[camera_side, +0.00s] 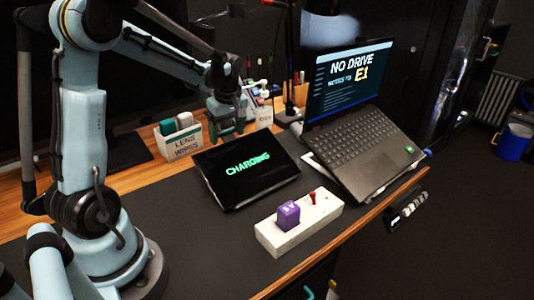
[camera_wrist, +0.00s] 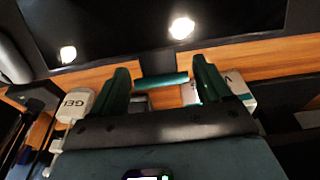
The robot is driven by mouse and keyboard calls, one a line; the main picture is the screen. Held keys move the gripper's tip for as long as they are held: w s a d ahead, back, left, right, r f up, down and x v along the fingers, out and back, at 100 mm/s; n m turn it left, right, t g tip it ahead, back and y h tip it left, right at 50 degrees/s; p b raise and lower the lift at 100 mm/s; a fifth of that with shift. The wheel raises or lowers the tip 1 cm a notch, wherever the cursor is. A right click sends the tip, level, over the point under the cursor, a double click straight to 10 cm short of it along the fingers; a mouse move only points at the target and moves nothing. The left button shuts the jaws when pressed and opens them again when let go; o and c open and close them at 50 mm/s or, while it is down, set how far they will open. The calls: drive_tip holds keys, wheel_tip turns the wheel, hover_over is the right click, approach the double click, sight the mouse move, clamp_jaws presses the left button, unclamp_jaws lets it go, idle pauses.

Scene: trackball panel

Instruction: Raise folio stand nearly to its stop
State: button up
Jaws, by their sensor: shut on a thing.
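The folio stand (camera_side: 250,182) lies on the dark desk mat in the side view. It carries a dark tablet with "CHARGING" in green letters, tilted with its far edge raised. The folio stand is not clearly visible there.
A lens wipes box (camera_side: 182,140) stands left of my gripper, close to it. An open laptop (camera_side: 368,150) is to the right. A white panel (camera_side: 318,212) with a purple block (camera_side: 288,215) and a red lever lies in front. The mat between is clear.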

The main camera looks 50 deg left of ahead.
drive_tip(key=d+r+y, duration=0.1)
drive_tip(key=r, duration=0.1)
drive_tip(key=d+r+y, duration=0.2)
drive_tip(key=shift+d+r, duration=0.1)
drive_tip(key=shift+d, duration=0.05)
drive_tip(key=shift+d+r+y, duration=0.7)
drive_tip(key=shift+d+r, duration=0.15)
drive_tip(key=shift+d, duration=0.1)
drive_tip(key=shift+y, duration=0.5)
drive_tip(key=shift+d+r, duration=0.4)
drive_tip(key=shift+d, duration=0.3)
drive_tip(key=shift+d+r, duration=0.35)
drive_tip(key=shift+d, duration=0.3)
drive_tip(key=shift+d+r, duration=0.4)
drive_tip(key=shift+d, duration=0.3)
drive_tip(key=o, duration=1.4)
drive_tip(key=v, duration=1.2)
